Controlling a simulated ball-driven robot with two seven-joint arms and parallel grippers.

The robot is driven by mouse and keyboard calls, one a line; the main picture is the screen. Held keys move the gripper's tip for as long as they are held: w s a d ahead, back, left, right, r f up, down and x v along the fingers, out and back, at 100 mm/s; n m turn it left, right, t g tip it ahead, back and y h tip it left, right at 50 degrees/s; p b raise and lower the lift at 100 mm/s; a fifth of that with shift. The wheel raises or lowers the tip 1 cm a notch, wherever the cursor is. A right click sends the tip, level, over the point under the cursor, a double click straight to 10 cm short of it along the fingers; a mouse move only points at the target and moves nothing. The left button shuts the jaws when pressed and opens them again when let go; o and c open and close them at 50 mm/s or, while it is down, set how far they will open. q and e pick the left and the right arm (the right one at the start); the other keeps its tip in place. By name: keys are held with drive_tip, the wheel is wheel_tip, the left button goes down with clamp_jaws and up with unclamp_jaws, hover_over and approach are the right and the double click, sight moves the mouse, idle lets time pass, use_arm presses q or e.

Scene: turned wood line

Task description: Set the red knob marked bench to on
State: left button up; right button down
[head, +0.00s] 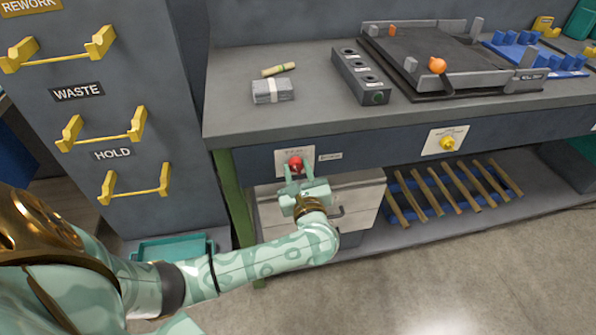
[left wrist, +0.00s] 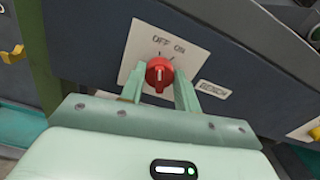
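The red knob (head: 295,163) sits on a white plate on the bench's front apron. In the left wrist view the knob (left wrist: 160,73) has a pale line that points roughly straight up, toward the OFF mark (left wrist: 159,40). The ON mark (left wrist: 180,48) is to its right. A small label reading BENCH (left wrist: 213,90) is beside the plate. My left gripper (head: 295,177) is at the knob, one finger on each side of it. The fingers look open, with small gaps beside the knob; contact is not clear. My right gripper is out of view.
A yellow knob (head: 447,143) is on another plate further right. A grey drawer box (head: 360,195) stands below the apron. The green bench leg (head: 232,205) and a cabinet with yellow handles (head: 137,122) are to the left.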

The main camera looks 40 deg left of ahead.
use_arm(q)
drive_tip(key=shift+m, duration=0.3)
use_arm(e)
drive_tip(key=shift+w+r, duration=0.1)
use_arm(q)
drive_tip(key=m+p, duration=0.2)
drive_tip(key=m, duration=0.2)
drive_tip(key=shift+r, duration=0.1)
drive_tip(key=shift+d+m+p, duration=0.1)
drive_tip(key=shift+m+p, duration=0.95)
drive_tip(key=shift+m, duration=1.05)
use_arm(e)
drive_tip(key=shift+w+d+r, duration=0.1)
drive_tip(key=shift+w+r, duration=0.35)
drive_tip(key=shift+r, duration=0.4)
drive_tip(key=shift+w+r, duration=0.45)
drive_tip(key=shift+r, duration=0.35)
use_arm(q)
drive_tip(key=shift+f, duration=0.2)
drive_tip(key=o, duration=1)
